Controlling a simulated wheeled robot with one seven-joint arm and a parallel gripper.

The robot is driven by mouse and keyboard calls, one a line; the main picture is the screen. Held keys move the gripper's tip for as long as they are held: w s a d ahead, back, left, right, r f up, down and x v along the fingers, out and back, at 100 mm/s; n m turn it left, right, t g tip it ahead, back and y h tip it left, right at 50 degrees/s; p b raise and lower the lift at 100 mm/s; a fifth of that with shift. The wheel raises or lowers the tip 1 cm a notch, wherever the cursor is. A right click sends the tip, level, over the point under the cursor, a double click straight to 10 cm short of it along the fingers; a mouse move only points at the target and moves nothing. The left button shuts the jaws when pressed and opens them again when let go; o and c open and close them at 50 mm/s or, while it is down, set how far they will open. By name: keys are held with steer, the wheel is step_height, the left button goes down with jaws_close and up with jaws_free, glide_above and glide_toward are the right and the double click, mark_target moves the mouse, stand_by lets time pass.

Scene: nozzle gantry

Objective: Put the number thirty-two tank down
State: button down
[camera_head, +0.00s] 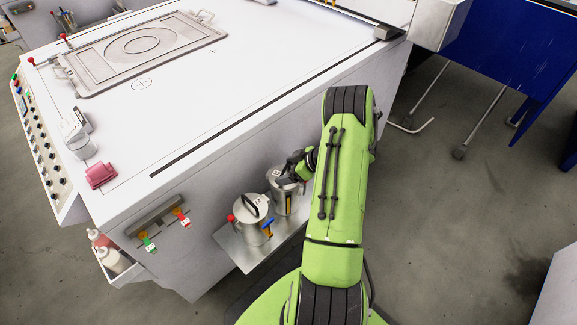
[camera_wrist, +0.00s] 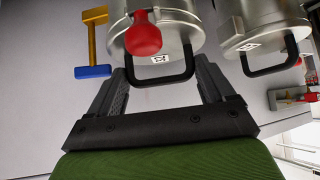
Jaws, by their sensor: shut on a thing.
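Two silver tanks with dark handles are at the small metal shelf (camera_head: 232,248) on the machine's side. My gripper (camera_head: 294,164) is at the top of the right tank (camera_head: 286,201), behind my green arm. In the wrist view my gripper (camera_wrist: 165,78) has its fingers either side of the black handle of this tank (camera_wrist: 180,42), which has a red knob. It is shut on that handle. The tank looks upright; I cannot tell whether its base touches the shelf. The number on its small white label is too small to read.
The left tank (camera_head: 250,213) stands close beside the held one; it also shows in the wrist view (camera_wrist: 262,22). A blue and yellow valve handle (camera_wrist: 94,44) is near the held tank. The machine's white side wall (camera_head: 200,212) is right behind.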

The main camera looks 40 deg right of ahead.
steer(key=shift+w+r, duration=0.1)
steer(key=shift+r, duration=0.05)
steer(key=shift+c, duration=1.2)
jaws_free()
steer(key=shift+f, duration=0.2)
steer(key=shift+o, duration=1.2)
steer(key=shift+r, duration=0.1)
